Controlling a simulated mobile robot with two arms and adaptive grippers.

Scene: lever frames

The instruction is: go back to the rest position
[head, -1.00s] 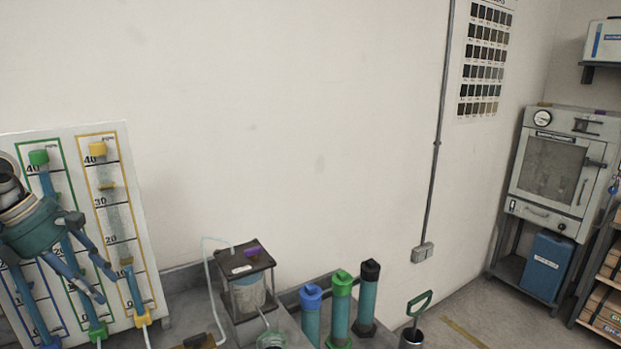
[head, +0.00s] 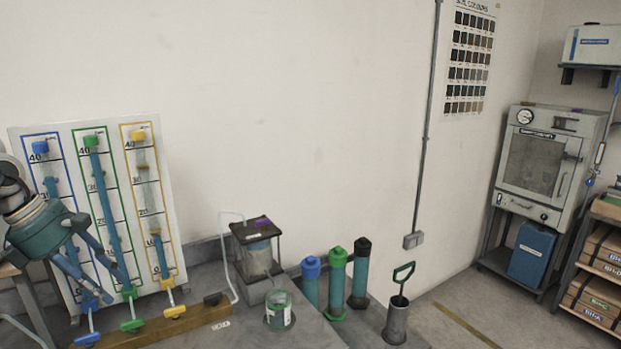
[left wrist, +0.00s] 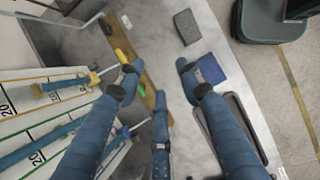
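My left gripper (head: 118,288) is in front of a white scale board (head: 115,218) at the left of the head view. Its fingers are spread, with nothing between them; in the left wrist view they (left wrist: 160,82) point over the bench. Whether they touch the board's tubes cannot be told. My gripper hides parts of the blue and green tubes. My right gripper is not in view.
A framed cell (head: 262,245), a glass jar (head: 279,310) and capped cylinders (head: 337,285) stand on the bench to the right. An oven (head: 538,165) stands farther right.

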